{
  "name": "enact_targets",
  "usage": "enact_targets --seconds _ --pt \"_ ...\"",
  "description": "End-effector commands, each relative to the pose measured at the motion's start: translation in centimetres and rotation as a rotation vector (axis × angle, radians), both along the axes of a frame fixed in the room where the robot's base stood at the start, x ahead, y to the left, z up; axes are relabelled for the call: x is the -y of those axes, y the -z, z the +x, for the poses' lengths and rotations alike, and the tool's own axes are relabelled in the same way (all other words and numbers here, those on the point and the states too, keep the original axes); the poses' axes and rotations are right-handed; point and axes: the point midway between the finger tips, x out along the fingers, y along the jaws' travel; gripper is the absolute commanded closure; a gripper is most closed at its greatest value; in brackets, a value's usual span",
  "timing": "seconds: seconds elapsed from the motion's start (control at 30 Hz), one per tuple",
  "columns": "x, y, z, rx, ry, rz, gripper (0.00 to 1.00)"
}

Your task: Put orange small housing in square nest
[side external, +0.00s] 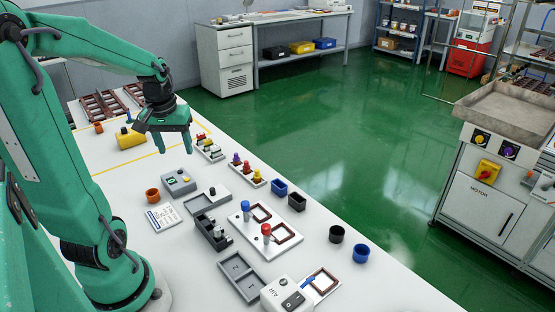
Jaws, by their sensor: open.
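My gripper (172,146) hangs open and empty above the white table, over its far part, with its fingers pointing down. An orange round cup-shaped housing (152,196) stands on the table to the left of a grey box, nearer the camera than my gripper. A smaller-looking orange piece (98,127) lies farther back at the left; I cannot tell which one is the small housing.

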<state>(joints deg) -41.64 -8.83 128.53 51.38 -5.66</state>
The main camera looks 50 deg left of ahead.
Motion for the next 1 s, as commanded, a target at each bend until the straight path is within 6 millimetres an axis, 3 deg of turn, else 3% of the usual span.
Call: enact_targets --seconds 0.03,0.27,0.6,0.8,1.0 --pt "1.7 -0.8 0.6 0.019 0.061 0.018 0.44" --pt "8.4 -3.2 1.7 0.098 0.297 0.075 0.44" --pt "17.2 -5.4 0.4 0.232 0.637 0.134 0.44" --pt "20.2 -6.0 -0.8 0.292 0.770 0.149 0.44" --pt "21.1 -6.1 -1.3 0.311 0.816 0.153 0.44"
